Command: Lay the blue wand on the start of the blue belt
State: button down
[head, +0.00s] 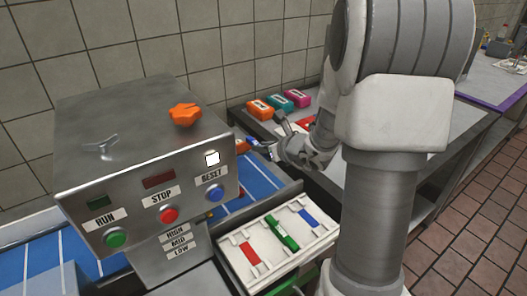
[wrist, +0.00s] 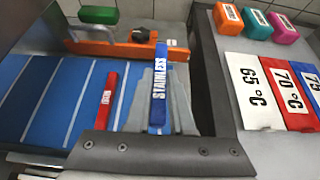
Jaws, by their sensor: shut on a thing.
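My gripper (wrist: 160,100) is shut on the blue wand (wrist: 158,90), which has STAINLESS in white on it. The wand stands lengthwise in the wrist view, over the right end of the blue belt (wrist: 38,95). I cannot tell whether it touches the belt. In the head view my gripper (head: 276,151) is beside the machine's right side, and a bit of the wand (head: 253,142) shows there. The belt (head: 255,180) runs under the machine, which hides much of it. A red wand (wrist: 105,100) lies on the belt, left of the blue one.
An orange bar (wrist: 110,48) crosses the belt's far side. The grey control box (head: 145,160) stands close to my gripper. A white tray (head: 262,275) holds a green wand (head: 282,232). Coloured boxes (wrist: 257,23) and temperature cards (wrist: 253,90) lie on the right counter.

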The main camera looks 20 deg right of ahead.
jog(key=shift+w+a+f, duration=0.15)
jog(key=shift+w+a, duration=0.1)
jog(key=shift+f+b, duration=3.3)
jog(key=shift+f, duration=0.9)
jog(key=c, duration=0.7)
grip_release()
jog(key=p+v, duration=0.2)
jog(key=v, duration=1.5)
jog(key=shift+s, duration=0.2)
jog(key=shift+r, duration=0.15)
